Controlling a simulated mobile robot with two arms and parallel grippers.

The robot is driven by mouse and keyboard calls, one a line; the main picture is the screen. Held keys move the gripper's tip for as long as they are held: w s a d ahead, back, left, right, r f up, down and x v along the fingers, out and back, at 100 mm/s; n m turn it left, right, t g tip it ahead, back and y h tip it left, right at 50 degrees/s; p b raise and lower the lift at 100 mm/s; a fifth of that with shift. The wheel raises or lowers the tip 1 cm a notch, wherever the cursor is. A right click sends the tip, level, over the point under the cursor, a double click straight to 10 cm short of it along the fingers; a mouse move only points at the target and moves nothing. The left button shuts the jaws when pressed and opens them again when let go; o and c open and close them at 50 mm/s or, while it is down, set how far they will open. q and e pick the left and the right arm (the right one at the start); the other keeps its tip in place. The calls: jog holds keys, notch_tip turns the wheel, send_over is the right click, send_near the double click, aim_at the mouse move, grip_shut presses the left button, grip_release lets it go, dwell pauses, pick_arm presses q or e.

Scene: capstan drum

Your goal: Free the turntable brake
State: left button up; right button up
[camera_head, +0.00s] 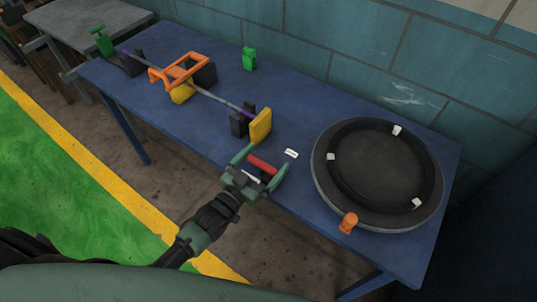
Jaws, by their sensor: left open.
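The turntable (378,168) is a dark round disc with a grey rim and several white blocks, at the right of the blue table. An orange knob (348,222) stands at its front edge. A red bar (262,165) lies near the table's front edge, left of the turntable. My left gripper (267,159) is open, its green fingers on either side of the red bar; I cannot tell whether they touch it. Which part is the brake is not clear. My right gripper is not in view.
A small white label (291,153) lies beside the gripper. A yellow block (261,127) ends a long shaft with an orange frame (180,72) and dark supports. A green block (249,58) stands behind, near the tiled wall.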

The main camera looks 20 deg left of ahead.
pick_arm(q)
jog(key=shift+x, duration=0.9)
jog(key=c, duration=1.7)
